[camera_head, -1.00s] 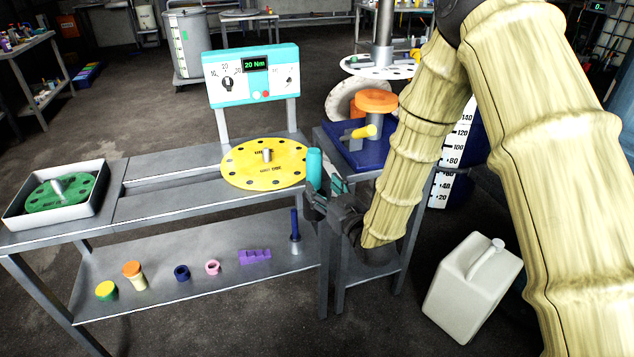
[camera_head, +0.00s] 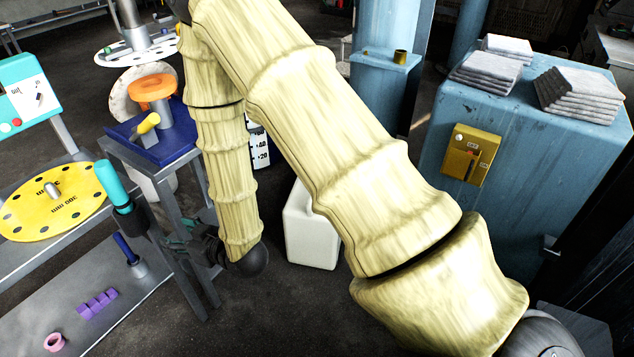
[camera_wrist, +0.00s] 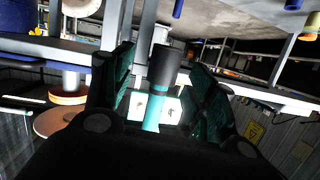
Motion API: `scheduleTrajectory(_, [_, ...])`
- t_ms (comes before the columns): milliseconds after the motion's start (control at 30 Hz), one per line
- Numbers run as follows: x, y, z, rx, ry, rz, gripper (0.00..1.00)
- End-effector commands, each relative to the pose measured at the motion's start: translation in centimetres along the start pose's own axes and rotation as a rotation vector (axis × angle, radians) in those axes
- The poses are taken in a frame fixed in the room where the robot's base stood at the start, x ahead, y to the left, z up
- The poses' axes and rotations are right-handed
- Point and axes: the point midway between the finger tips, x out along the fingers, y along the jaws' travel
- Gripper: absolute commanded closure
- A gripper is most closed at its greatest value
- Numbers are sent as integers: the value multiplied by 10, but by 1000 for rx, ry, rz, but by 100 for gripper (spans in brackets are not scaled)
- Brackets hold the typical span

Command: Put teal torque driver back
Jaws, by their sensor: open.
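The teal torque driver (camera_head: 113,184) stands nearly upright at the right end of the grey bench, its lower part in a dark sleeve (camera_head: 131,216). I cannot tell whether that sleeve is a holder or part of the driver. My gripper (camera_head: 168,236) is just to the right of it in the head view. In the wrist view, which is upside down, the driver (camera_wrist: 152,122) and the dark sleeve (camera_wrist: 164,67) show between my two spread fingers, with gaps on both sides. My gripper is open.
A yellow disc (camera_head: 50,205) lies on the bench close left. A small table (camera_head: 160,163) with an orange-topped part stands behind. A blue-handled tool (camera_head: 126,247) and purple block (camera_head: 97,302) are on the lower shelf. A white canister (camera_head: 308,235) and blue cabinet (camera_head: 520,150) stand right.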

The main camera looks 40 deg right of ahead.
Motion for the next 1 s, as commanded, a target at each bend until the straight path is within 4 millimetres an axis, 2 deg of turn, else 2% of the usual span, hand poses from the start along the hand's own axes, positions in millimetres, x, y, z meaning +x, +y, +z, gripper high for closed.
scheduleTrajectory(33, [-12, 5, 41, 26, -101, 23, 43])
scheduleTrajectory(100, [-31, 11, 91, 59, -238, 56, 43])
scheduleTrajectory(167, [-52, 15, 133, 88, -354, 83, 43])
scheduleTrajectory(200, [-68, 16, 160, 108, -432, 101, 43])
scheduleTrajectory(267, [-94, 18, 198, 139, -547, 130, 43])
scheduleTrajectory(300, [-113, 19, 222, 160, -625, 150, 43])
scheduleTrajectory(367, [-144, 18, 256, 192, -740, 178, 43])
scheduleTrajectory(400, [-166, 17, 277, 213, -815, 197, 43])
scheduleTrajectory(500, [-220, 12, 319, 264, -987, 243, 43])
scheduleTrajectory(600, [-265, 7, 347, 303, -1122, 280, 43])
scheduleTrajectory(700, [-296, 2, 362, 330, -1212, 305, 43])
scheduleTrajectory(800, [-311, -1, 369, 344, -1257, 318, 43])
scheduleTrajectory(1000, [-315, -2, 370, 348, -1268, 322, 43])
